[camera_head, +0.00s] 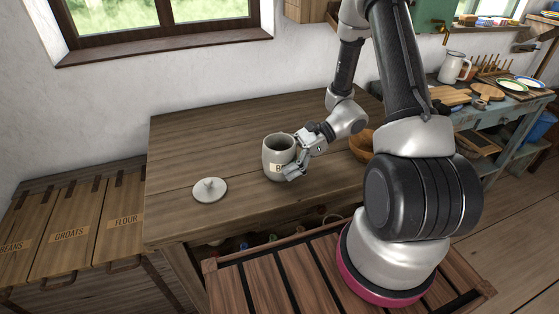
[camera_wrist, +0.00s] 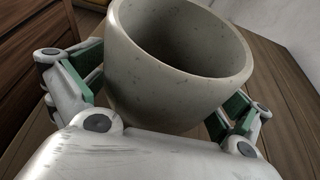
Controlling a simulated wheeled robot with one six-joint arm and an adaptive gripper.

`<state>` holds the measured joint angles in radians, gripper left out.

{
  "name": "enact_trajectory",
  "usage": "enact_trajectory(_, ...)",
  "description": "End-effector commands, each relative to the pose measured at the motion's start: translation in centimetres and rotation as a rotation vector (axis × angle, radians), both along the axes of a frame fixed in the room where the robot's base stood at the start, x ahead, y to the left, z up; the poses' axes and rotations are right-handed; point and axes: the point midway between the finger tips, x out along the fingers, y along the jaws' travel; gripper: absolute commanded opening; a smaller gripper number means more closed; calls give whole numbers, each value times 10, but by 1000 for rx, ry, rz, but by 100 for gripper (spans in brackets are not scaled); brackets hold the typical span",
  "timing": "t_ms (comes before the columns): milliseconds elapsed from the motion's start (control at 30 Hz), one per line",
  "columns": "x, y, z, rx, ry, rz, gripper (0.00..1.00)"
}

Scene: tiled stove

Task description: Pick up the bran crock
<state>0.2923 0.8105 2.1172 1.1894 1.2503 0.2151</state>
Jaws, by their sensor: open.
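The bran crock (camera_head: 278,157) is a grey, lidless stoneware jar standing upright on the wooden table. Its label shows only a "B"; the rest is hidden behind my gripper (camera_head: 295,158). In the wrist view, the crock (camera_wrist: 150,75) fills the middle, its mouth open and its inside dark. My gripper (camera_wrist: 160,118) is open, with one green-padded finger on each side of the crock. I cannot tell whether the pads touch its wall. A pale round lid with a knob (camera_head: 210,190) lies on the table to the left of the crock.
The wooden table (camera_head: 190,140) is mostly bare to the left and behind. A wooden bowl (camera_head: 362,146) is to the right, partly behind my arm. Bins labelled beans, groats and flour (camera_head: 75,235) stand at the left. A side bench with a white jug (camera_head: 452,68) and plates is at the right.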

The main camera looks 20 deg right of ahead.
Motion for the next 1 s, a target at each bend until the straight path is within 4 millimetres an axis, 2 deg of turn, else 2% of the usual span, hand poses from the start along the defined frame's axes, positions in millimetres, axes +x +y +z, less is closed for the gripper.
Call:
enact_trajectory(33,0,0,0,0,0,0,95)
enact_trajectory(300,0,0,0,0,0,0,45)
enact_trajectory(333,0,0,1,1,-1,0,42)
enact_trajectory(667,1,0,7,1,-2,0,42)
enact_trajectory(833,1,0,29,1,-4,0,42)
enact_trajectory(1000,1,0,65,0,-6,1,42)
